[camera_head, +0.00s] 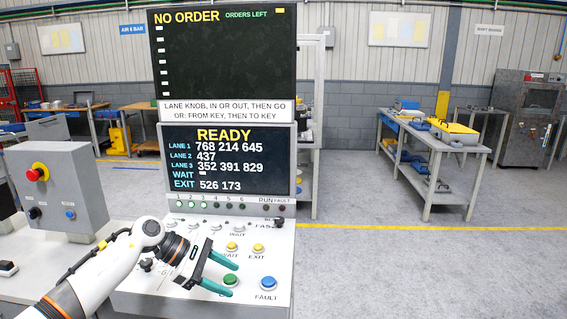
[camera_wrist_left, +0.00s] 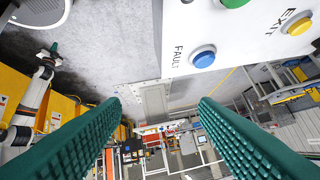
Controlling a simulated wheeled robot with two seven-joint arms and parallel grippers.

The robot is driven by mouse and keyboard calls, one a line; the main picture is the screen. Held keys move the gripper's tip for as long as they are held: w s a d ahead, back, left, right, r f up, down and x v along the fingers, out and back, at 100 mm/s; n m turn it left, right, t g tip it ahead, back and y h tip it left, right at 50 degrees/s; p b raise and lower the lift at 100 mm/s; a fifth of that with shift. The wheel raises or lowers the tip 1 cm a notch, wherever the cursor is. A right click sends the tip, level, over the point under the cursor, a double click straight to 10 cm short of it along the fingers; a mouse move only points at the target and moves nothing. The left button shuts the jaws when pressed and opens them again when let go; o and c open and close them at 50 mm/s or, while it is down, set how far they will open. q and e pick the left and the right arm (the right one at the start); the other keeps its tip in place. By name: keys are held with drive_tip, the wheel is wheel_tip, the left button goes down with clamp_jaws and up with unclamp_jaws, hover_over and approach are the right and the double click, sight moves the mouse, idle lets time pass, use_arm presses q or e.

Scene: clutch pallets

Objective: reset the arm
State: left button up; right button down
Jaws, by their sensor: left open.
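My left gripper (camera_head: 230,277) reaches in from the lower left over the sloped control panel (camera_head: 150,300). Its two green fingers are spread, with nothing between them. In the left wrist view the green fingers of the left gripper (camera_wrist_left: 160,104) stand wide apart and empty. The green button (camera_head: 230,280) shows close beside the fingers in the head view. A white and black arm with a green tip (camera_wrist_left: 53,49), apparently my right one, shows small at the left of the wrist view; its jaw state is unclear.
The panel carries a blue FAULT button (camera_head: 268,283), also in the wrist view (camera_wrist_left: 203,57), and yellow buttons (camera_head: 257,247). The display (camera_head: 229,160) reads READY above it. A grey box with a red button (camera_head: 37,172) stands left. Open floor (camera_head: 430,265) lies right.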

use_arm(q)
drive_tip(key=s+d+r+n+t+h, duration=0.2)
drive_tip(key=d+n+t+h, duration=0.4)
drive_tip(key=d+n, duration=0.4)
drive_tip(key=s+a+f+n+t+y, duration=0.3)
drive_tip(key=a+f+n+y, duration=0.15)
drive_tip(key=n, duration=0.65)
drive_tip(key=s+a+f+n+t+y, duration=0.2)
drive_tip(key=s+a+f+n+y, duration=0.3)
drive_tip(key=n, duration=0.7)
drive_tip(key=s+a+f+n+t+y, duration=0.1)
drive_tip(key=a+n+t+y, duration=0.4)
drive_tip(key=n, duration=0.6)
drive_tip(key=s+a+f+n+g+y, duration=0.1)
drive_tip(key=s+f+n+g, duration=0.3)
drive_tip(key=s, duration=0.5)
drive_tip(key=s+a+f+n+g, duration=0.1)
drive_tip(key=s+f+n+g, duration=0.2)
drive_tip(key=s+g, duration=0.35)
drive_tip(key=s+a+f+n+g+y, duration=0.1)
drive_tip(key=s+f+n+g, duration=0.2)
drive_tip(key=s, duration=0.8)
wheel_tip(320, 180, down, 26)
drive_tip(key=g, duration=0.1)
drive_tip(key=s+a+f+g, duration=0.1)
drive_tip(key=s+a+f, duration=0.1)
drive_tip(key=s+f, duration=1.4)
drive_tip(key=shift+s+a+f, duration=0.25)
drive_tip(key=shift+s, duration=0.1)
